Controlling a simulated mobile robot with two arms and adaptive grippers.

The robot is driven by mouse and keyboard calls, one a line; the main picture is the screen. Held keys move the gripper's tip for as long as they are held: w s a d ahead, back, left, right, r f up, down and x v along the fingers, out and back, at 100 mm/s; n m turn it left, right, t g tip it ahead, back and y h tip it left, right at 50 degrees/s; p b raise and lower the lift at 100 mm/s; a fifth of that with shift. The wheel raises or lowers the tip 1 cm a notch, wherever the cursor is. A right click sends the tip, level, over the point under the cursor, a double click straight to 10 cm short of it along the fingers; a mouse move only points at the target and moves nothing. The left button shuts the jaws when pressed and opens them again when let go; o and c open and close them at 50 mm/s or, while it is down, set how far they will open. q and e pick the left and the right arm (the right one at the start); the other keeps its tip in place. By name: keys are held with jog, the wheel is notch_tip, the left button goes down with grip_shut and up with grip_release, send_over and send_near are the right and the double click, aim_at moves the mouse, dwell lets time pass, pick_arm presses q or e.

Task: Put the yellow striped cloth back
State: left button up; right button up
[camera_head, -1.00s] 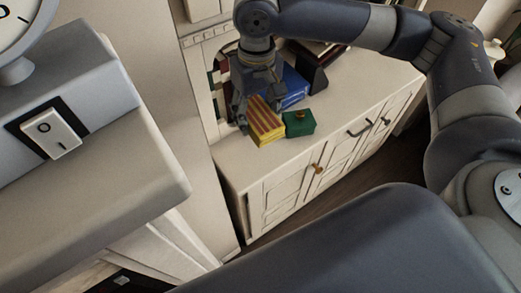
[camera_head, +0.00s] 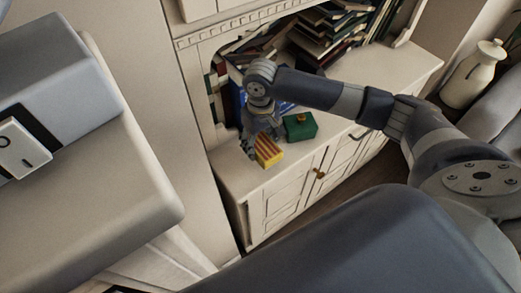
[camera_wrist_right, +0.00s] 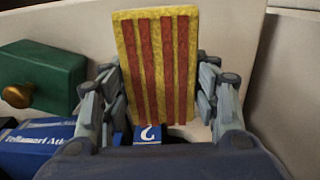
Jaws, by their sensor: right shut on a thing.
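The yellow striped cloth (camera_head: 268,151) is a folded yellow block with red stripes. In the head view it is at my right gripper (camera_head: 254,146), above or at the front part of the white cabinet top; I cannot tell whether it touches the surface. In the right wrist view the cloth (camera_wrist_right: 157,65) stands between the two fingers of my right gripper (camera_wrist_right: 158,100), which is shut on it. Its lower end is partly hidden by the gripper. My left gripper is not in view.
A green box with a golden knob (camera_head: 300,127) sits on the white cabinet (camera_head: 232,158), right of the cloth. A blue book (camera_wrist_right: 35,135) lies near it. Books (camera_head: 335,30) are piled at the back. A white jar (camera_head: 474,75) stands at the far right. A grey-topped counter (camera_head: 120,185) is at left.

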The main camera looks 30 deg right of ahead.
aim_at(260, 151)
jog(key=shift+f, duration=1.95)
jog(key=shift+f, duration=0.1)
jog(key=o, duration=1.1)
notch_tip(260, 151, up, 12)
jog(key=shift+r+b, duration=0.15)
jog(key=shift+b, duration=0.2)
